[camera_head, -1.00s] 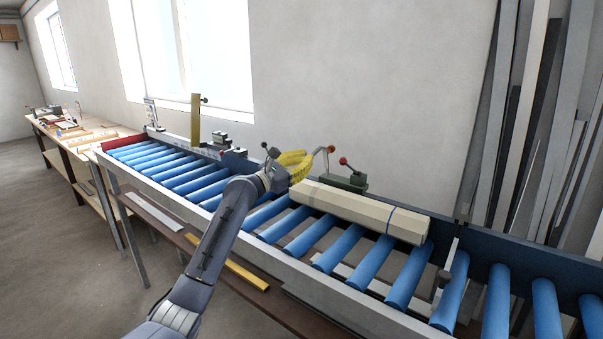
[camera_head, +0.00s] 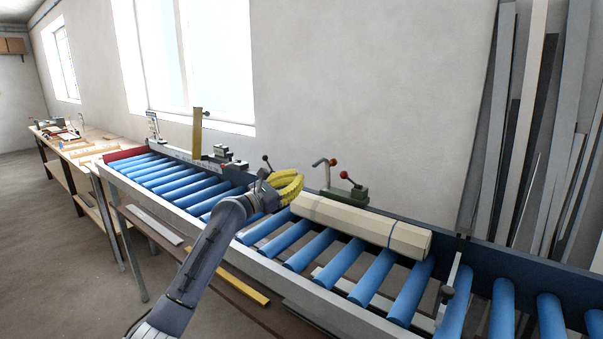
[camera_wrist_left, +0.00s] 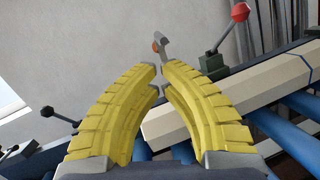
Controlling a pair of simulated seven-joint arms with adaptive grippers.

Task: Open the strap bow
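A bent grey bow (camera_head: 326,170) with an orange-brown end stands upright behind the left end of a beige profile bundle (camera_head: 350,222); I take it for the strap bow. It also shows in the left wrist view (camera_wrist_left: 162,46), beyond the fingertips. My left gripper (camera_head: 301,179), with yellow ribbed fingers, is left of the bow and appears apart from it. In the wrist view its fingertips (camera_wrist_left: 160,78) are separated by a narrow gap with nothing held between them. The foot of the bow is partly hidden. My right gripper is not in view.
A green block with a red-knobbed lever (camera_head: 347,190) stands right of the bow. The bundle lies on a blue roller conveyor (camera_head: 320,242) with a dark strap around its right part. A black-knobbed lever (camera_head: 266,163) stands left of the gripper. The wall is behind.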

